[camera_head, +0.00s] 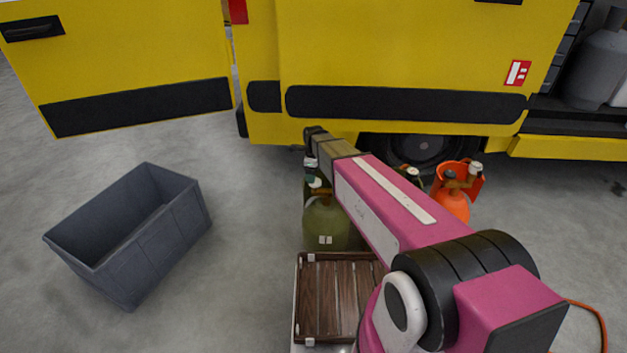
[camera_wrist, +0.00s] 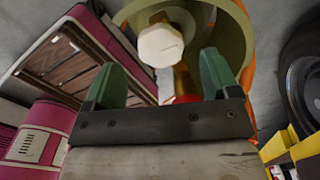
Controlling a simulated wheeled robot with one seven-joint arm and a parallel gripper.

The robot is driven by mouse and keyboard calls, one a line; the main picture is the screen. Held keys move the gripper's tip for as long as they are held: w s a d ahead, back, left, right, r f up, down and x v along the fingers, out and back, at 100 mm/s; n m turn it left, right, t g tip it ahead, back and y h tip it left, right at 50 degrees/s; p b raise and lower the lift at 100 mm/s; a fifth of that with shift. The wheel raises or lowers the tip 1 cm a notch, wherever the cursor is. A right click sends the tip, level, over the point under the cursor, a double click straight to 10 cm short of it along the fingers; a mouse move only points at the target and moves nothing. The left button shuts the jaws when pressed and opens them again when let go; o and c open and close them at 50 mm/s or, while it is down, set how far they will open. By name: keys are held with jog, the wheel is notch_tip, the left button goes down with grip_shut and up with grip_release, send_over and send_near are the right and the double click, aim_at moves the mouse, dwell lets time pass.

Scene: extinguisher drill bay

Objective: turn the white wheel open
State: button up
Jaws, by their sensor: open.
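In the wrist view a white, faceted wheel (camera_wrist: 161,45) sits on a brass valve stem, partly ringed by an olive collar (camera_wrist: 236,38). My gripper (camera_wrist: 160,78) is open, its two green fingers apart, with the wheel between and just beyond the fingertips as seen there. I cannot tell if they touch it. In the head view my gripper (camera_head: 312,140) is at the far end of the pink arm, near an olive-green cylinder (camera_head: 326,226). An orange cylinder (camera_head: 453,204) with a pale knob (camera_head: 475,168) stands right of the arm. The arm hides part of the cylinder group.
A yellow vehicle (camera_head: 400,55) with black bumper strips stands behind the cylinders. A grey open bin (camera_head: 150,235) is on the floor at left. A brown slatted wooden deck (camera_head: 325,290) lies in front of the green cylinder. The floor between bin and cylinders is clear.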

jog(key=shift+f, duration=1.95)
jog(key=c, duration=0.9)
